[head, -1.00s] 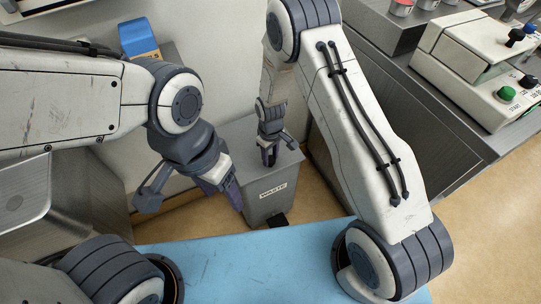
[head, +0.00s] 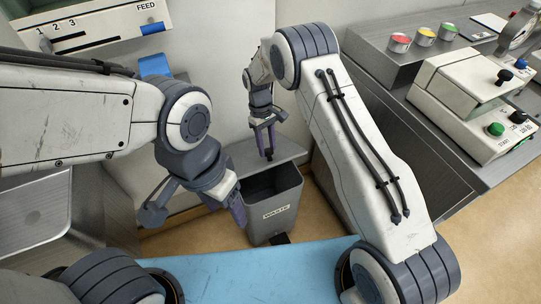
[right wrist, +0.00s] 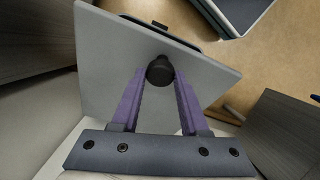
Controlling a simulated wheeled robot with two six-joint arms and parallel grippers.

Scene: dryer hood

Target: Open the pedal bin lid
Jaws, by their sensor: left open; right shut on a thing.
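The grey pedal bin (head: 270,224), marked WASTE, stands on the floor beyond the blue surface. Its lid (head: 286,150) is raised and tilted up at the back, and the dark inside shows. My right gripper (head: 265,142) is shut on the small black knob (right wrist: 160,72) on the lid. In the right wrist view the knob sits between the purple fingertips, against the grey lid (right wrist: 115,65). My left gripper (head: 230,205) is open and empty, in front of the bin's left side in the picture. A black pedal (head: 280,239) shows at the bin's foot.
A blue surface (head: 250,270) lies in the foreground. A metal counter with a control box (head: 465,85) and several coloured pots stands right. A panel marked FEED (head: 95,25) and a wall are behind. Tan floor shows around the bin.

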